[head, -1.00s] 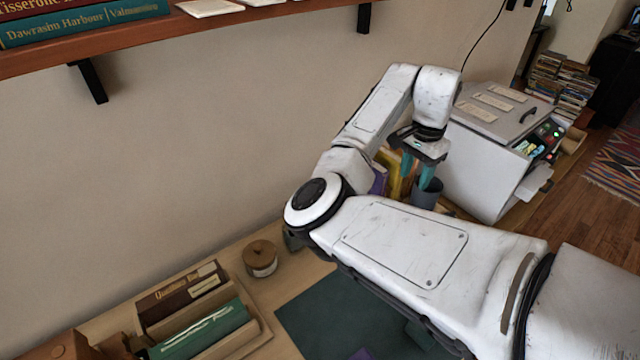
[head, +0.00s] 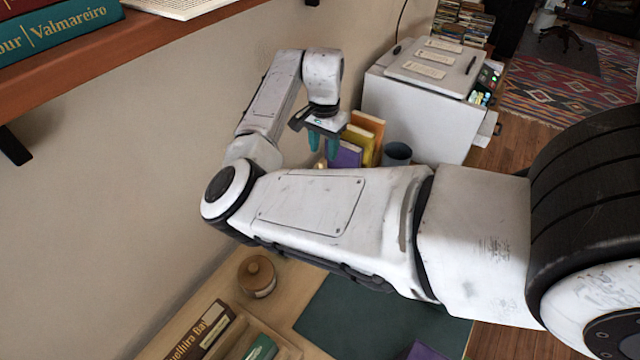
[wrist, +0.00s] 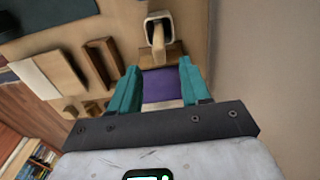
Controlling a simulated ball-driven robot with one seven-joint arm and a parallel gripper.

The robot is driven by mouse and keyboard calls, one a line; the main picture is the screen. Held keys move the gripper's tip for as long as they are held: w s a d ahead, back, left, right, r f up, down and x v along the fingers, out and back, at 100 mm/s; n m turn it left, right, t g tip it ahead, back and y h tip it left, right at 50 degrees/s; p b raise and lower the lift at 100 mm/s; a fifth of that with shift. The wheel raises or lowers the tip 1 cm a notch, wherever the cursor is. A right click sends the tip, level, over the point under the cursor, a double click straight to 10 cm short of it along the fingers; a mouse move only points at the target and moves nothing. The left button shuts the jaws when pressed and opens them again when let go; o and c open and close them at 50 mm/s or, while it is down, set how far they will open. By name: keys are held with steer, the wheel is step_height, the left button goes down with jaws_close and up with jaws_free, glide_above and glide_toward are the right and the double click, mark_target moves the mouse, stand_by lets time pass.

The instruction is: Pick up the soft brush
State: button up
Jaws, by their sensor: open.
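My gripper (head: 323,146) has teal fingers pointing down, apart and empty. In the head view it is just left of and above the upright purple book (head: 345,156). In the wrist view the gripper (wrist: 156,80) has the purple book (wrist: 160,88) showing between its fingers. Beyond the fingertips is an object with a wooden handle and a dark, pale-rimmed square end (wrist: 158,30); it may be the soft brush, but I cannot tell for sure. It is apart from the fingers. In the head view I cannot make out the brush; my arm hides part of the bench.
Yellow (head: 358,143) and orange (head: 371,124) books stand beside the purple one. A grey cup (head: 397,153) is right of them, before a white machine (head: 415,105). A lidded round jar (head: 257,276) and a green mat (head: 345,322) lie nearer. A wall is close on the left.

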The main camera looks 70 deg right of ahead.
mark_target(323, 161)
steer(key=shift+a+f+p, duration=0.15)
steer(key=shift+f+p, duration=0.25)
steer(key=shift+f, duration=1.1)
steer(key=shift+a+f+p, duration=0.1)
steer(key=shift+f+p, duration=0.3)
steer(key=shift+f, duration=1.1)
steer(key=shift+c, duration=0.3)
jaws_close()
